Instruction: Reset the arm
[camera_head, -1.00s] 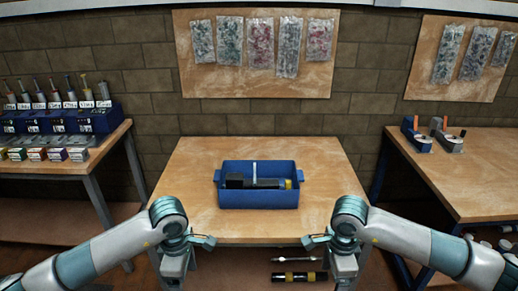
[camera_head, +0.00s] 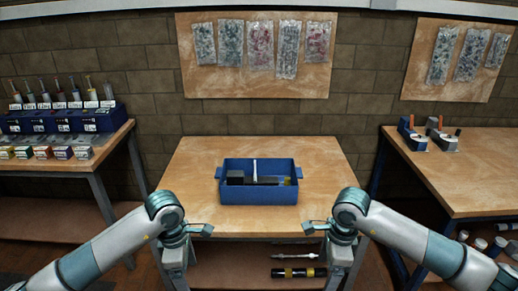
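My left gripper (camera_head: 205,230) is at the front left edge of the wooden table, and my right gripper (camera_head: 310,229) is at its front right edge. Both arms are bent, with the grippers turned inward toward each other. They are apart from the blue bin and appear to hold nothing. The fingers are too small and edge-on to tell whether they are open or shut. The blue bin (camera_head: 258,195) stands on the table (camera_head: 200,165) between and beyond the grippers. A dark cylindrical thing with a yellow band (camera_head: 265,181) and a pale upright piece (camera_head: 255,168) are in it.
A black and yellow cylinder (camera_head: 299,272) and a slim metal tool (camera_head: 296,256) lie below the table's front edge. A left bench (camera_head: 110,150) carries screwdrivers and small boxes. A right bench (camera_head: 480,170) carries tape dispensers (camera_head: 413,136). The table around the bin is clear.

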